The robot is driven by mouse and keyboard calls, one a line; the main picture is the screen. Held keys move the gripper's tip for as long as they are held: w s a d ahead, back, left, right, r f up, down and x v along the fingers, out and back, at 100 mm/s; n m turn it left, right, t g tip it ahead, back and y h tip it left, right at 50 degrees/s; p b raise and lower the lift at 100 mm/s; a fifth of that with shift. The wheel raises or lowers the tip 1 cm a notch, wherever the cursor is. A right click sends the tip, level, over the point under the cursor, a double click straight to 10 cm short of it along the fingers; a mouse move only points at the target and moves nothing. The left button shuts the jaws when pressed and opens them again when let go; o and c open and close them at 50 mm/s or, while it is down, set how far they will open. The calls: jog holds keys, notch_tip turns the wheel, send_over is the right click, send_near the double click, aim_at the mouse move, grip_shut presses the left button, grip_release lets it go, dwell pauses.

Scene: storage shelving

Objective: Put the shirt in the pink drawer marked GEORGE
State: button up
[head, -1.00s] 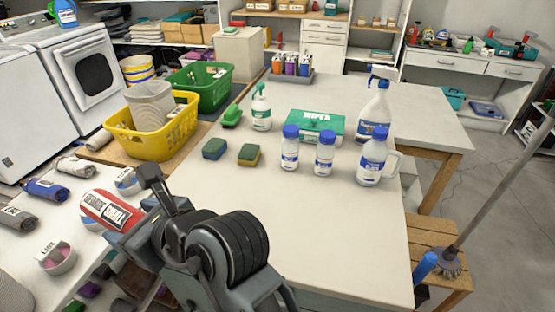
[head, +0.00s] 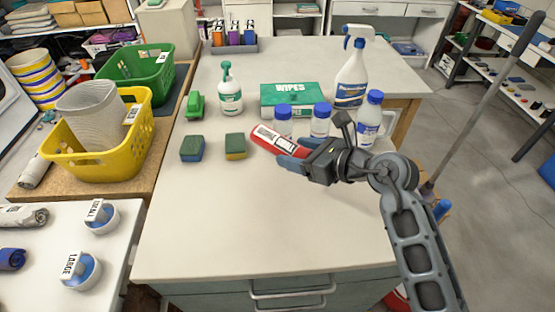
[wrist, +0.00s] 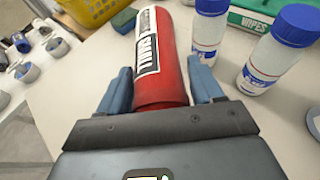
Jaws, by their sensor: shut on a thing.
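A red rolled shirt (head: 277,140) with a white label is in my gripper (head: 296,148), above the white table. In the wrist view the red roll (wrist: 172,85) sits between the two blue fingers of my gripper (wrist: 165,92), its label partly readable as SMALL. My gripper is shut on it. Grey-green drawer fronts (head: 215,298) with pale handles show under the front edge of the table. I see no pink drawer and no GEORGE drawer marking in the current views.
Capped bottles (head: 320,120), a spray bottle (head: 351,75) and a green wipes box (head: 288,97) stand just beyond my gripper. Two sponges (head: 192,148) lie to its left. A yellow basket (head: 100,165) stands further left. The table's front half is clear.

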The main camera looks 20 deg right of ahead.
aim_at(296, 186)
notch_tip(296, 186, down, 8)
jog(key=shift+f+b, duration=0.25)
jog(key=shift+b, duration=0.05)
jog(key=o, duration=1.2)
jog(key=shift+c, duration=0.2)
jog(key=b+v, duration=0.1)
jog(key=v, duration=1.1)
jog(key=shift+r, duration=0.1)
